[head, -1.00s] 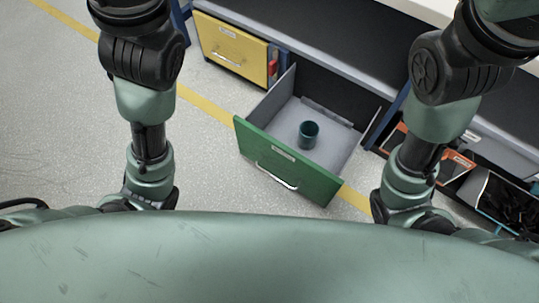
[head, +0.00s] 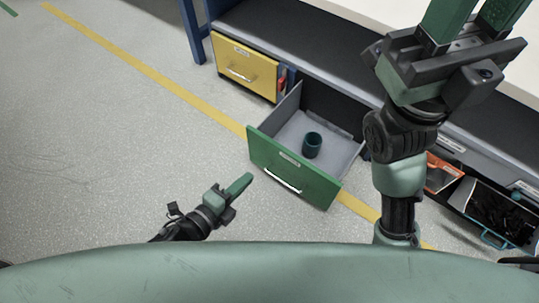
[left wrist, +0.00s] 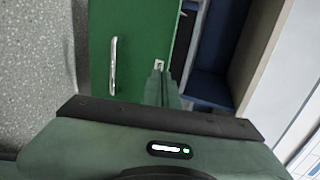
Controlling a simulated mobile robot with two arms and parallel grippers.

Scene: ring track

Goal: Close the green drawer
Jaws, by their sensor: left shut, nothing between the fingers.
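The green drawer (head: 318,183) is pulled out of the low cabinet. Its front has a silver handle (head: 283,180) and a small label. A dark teal cup (head: 312,145) stands upright inside. My left gripper (head: 247,178) is shut and empty, low in front of the drawer's left part, pointing toward it. In the left wrist view, the green front (left wrist: 140,40) fills the middle, with its handle (left wrist: 113,65) on the left and the shut fingers (left wrist: 160,85) before the label. I cannot tell whether they touch it. My right gripper (head: 477,25) is raised at upper right, fingers apart, empty.
A shut yellow drawer (head: 243,66) is to the left of the green one. An orange bin (head: 441,174) and a dark bin with a blue handle (head: 497,212) lie to the right. A yellow line (head: 150,72) crosses the open floor at left.

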